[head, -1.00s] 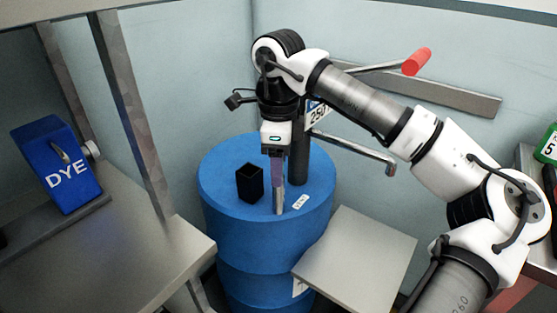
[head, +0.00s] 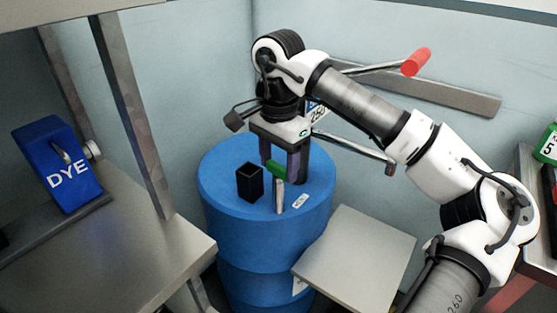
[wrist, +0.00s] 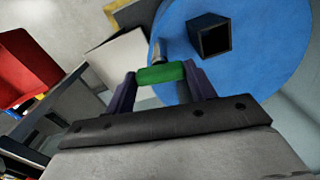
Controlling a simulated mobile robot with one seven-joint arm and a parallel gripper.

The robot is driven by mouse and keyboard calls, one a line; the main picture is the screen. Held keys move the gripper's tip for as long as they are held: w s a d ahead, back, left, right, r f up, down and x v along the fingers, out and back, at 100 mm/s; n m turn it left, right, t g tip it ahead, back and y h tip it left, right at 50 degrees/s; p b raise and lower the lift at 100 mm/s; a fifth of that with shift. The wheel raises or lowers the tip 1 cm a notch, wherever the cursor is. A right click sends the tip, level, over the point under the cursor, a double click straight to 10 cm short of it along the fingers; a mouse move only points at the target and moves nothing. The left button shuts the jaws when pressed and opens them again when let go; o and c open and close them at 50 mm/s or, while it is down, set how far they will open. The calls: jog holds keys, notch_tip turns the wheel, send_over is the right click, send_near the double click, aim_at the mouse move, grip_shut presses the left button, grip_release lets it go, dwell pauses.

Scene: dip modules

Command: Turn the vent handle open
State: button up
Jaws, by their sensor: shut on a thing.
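The vent handle is a short green bar (head: 276,170) above a silver stem (head: 279,196) on top of the blue drum (head: 222,178). In the wrist view the green handle (wrist: 161,74) lies crosswise between my fingertips, with the silver stem (wrist: 157,50) just beyond it. My gripper (head: 281,167) points down over the drum and is shut on the handle, one finger at each end. It also shows in the wrist view (wrist: 160,78). The rear finger partly merges with the dark post behind it in the head view.
A black open square socket (head: 250,183) stands on the drum left of the stem. A dark post and metal spout (head: 355,147) are close behind my gripper. A red-tipped lever (head: 417,61) is at upper right. A grey platform (head: 358,258) is right of the drum.

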aim_at(279, 165)
jog(key=shift+n, duration=0.8)
jog(key=o, duration=1)
notch_tip(279, 165, up, 14)
jog(key=shift+f+p, duration=0.1)
jog(key=shift+p, duration=0.65)
